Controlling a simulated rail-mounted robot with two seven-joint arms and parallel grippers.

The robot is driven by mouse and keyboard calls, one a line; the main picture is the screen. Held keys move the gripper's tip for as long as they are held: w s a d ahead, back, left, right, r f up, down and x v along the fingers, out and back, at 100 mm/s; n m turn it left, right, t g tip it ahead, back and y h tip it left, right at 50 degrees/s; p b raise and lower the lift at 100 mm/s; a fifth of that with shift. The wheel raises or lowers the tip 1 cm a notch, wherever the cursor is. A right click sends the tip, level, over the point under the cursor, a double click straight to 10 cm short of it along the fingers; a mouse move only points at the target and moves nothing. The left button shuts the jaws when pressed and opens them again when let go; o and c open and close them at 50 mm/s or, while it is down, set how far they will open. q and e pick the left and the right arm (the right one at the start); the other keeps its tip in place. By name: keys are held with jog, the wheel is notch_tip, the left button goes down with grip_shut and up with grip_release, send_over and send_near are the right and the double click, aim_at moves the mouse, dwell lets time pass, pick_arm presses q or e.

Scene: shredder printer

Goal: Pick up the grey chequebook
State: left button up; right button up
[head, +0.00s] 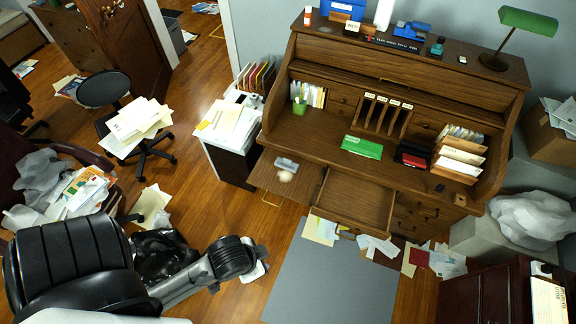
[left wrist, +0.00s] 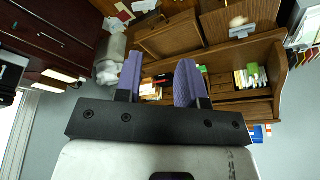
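A small light-grey item (head: 286,163), which looks like the grey chequebook, lies on the left pull-out board of the roll-top desk, beside a round beige object (head: 285,176). In the left wrist view a pale grey shape (left wrist: 241,32) shows near the beige object (left wrist: 237,21). My left gripper (left wrist: 159,82) has its two purple fingers apart, with nothing held between them; the desk shows beyond them, well away. In the head view my left arm comes in at the lower left, its fingers not clearly visible. My right gripper is in neither view.
An open drawer (head: 357,199) juts out beside the board. Papers (head: 373,246) litter the floor by the grey mat (head: 330,280).

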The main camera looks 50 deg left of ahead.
pick_arm(q)
jog(key=shift+o, duration=0.2)
jog(key=o, duration=0.8)
jog(key=shift+o, duration=0.2)
